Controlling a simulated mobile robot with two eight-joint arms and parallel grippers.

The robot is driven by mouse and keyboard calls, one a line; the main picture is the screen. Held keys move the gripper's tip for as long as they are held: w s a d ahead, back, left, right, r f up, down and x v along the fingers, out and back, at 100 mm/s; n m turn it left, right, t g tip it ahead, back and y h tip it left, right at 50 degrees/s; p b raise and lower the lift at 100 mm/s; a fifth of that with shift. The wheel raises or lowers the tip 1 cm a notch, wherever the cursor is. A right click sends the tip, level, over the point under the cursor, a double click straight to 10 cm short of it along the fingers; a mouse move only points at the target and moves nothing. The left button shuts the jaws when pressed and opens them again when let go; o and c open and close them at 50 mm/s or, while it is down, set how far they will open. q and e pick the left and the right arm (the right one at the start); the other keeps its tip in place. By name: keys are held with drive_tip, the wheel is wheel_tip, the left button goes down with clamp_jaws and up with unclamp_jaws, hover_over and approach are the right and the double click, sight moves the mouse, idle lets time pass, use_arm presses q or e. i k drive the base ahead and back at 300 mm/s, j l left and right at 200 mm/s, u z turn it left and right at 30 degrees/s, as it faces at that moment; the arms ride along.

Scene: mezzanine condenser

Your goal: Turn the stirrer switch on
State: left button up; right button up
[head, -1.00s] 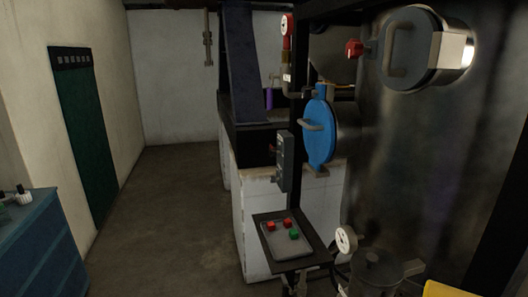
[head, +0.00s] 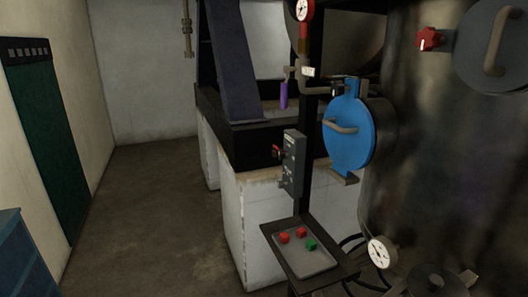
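A grey upright control box (head: 292,165) is mounted on a black post near the middle of the head view. A small red part (head: 277,151) sticks out at its left side. Small marks or controls show on the box face, too small to read. I cannot tell which part is the stirrer switch or how it is set. Neither of my grippers is in view.
A blue round hatch (head: 350,133) and a dark tank (head: 412,160) stand to the right. The floor (head: 150,215) to the left is clear.

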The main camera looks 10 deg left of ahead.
sight(282, 154)
drive_tip(key=i+j+u, duration=0.15)
drive_tip(key=i+j, duration=0.7)
